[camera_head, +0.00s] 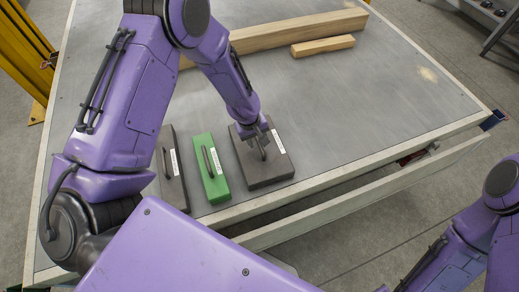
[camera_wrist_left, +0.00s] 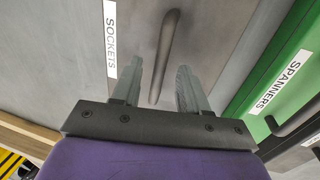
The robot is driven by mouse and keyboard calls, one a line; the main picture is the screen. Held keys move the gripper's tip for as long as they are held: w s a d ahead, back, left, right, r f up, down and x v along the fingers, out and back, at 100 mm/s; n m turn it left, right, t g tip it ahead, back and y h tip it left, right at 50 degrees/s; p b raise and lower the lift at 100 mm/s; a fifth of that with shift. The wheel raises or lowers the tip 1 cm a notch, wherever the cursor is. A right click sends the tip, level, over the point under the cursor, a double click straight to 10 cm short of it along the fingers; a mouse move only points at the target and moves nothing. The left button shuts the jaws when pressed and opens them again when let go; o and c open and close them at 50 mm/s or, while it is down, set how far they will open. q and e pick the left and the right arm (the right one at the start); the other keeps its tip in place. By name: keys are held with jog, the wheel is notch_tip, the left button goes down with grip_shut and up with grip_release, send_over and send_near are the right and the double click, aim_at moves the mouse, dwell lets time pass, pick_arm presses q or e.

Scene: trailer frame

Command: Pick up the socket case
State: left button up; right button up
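The socket case is a dark grey box (camera_head: 270,168) with a white label and a bar handle, flat on the grey trailer bed near its front edge. In the left wrist view the socket case (camera_wrist_left: 225,30) shows its "SOCKETS" label and its dark handle (camera_wrist_left: 168,45). My left gripper (camera_head: 261,143) is right at the handle from above. In the left wrist view the left gripper (camera_wrist_left: 170,77) is open, its two fingers apart with the handle's end between them. A clear gap shows beside the handle. My right arm shows at the lower right, but its gripper is out of view.
A green spanner case (camera_head: 211,182) stands just left of the socket case, and another dark case (camera_head: 172,184) stands beyond it. Wooden beams (camera_head: 290,34) lie at the back. The bed (camera_head: 380,95) is clear to the right.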

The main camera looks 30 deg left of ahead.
pick_arm(q)
jog(key=shift+s, duration=0.1)
jog(key=c, duration=0.5)
grip_shut()
dwell(0.7)
